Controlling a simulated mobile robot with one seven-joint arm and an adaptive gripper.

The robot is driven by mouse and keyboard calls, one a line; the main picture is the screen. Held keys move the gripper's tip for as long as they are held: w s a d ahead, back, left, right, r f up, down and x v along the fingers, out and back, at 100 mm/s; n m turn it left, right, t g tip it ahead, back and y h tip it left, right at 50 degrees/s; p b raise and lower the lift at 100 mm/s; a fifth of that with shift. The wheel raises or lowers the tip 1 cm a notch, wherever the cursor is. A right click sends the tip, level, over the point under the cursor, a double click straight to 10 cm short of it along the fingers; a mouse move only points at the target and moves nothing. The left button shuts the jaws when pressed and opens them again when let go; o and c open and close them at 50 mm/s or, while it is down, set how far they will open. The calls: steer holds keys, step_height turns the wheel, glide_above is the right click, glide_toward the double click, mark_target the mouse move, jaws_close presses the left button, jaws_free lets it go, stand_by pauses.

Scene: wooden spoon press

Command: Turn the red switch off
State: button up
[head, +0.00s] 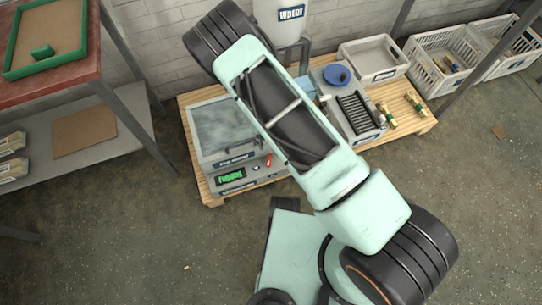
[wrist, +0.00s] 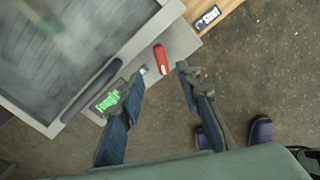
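The red switch (head: 268,160) is a small red piece on the front panel of a grey machine (head: 207,164) with a dark glassy lid. In the wrist view the red switch (wrist: 161,59) stands out from the panel, just beyond my fingertips and roughly between them. My gripper (wrist: 160,77) is open and empty, with its two fingers apart. The left finger overlaps the panel near a lit green display (wrist: 107,101). Contact with the switch cannot be made out. In the head view my gripper is hidden behind my arm.
The machine stands on a low wooden pallet (head: 215,199). A white water tank (head: 280,14), a blue round part (head: 337,75), a grey tray (head: 374,61) and white crates (head: 441,60) are behind or right. A shelf (head: 95,148) stands left. The front floor is clear apart from my body.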

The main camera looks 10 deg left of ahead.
mark_target(269, 157)
step_height(269, 157, down, 10)
steer(key=b, duration=0.3)
steer(key=shift+b, duration=0.3)
jaws_close()
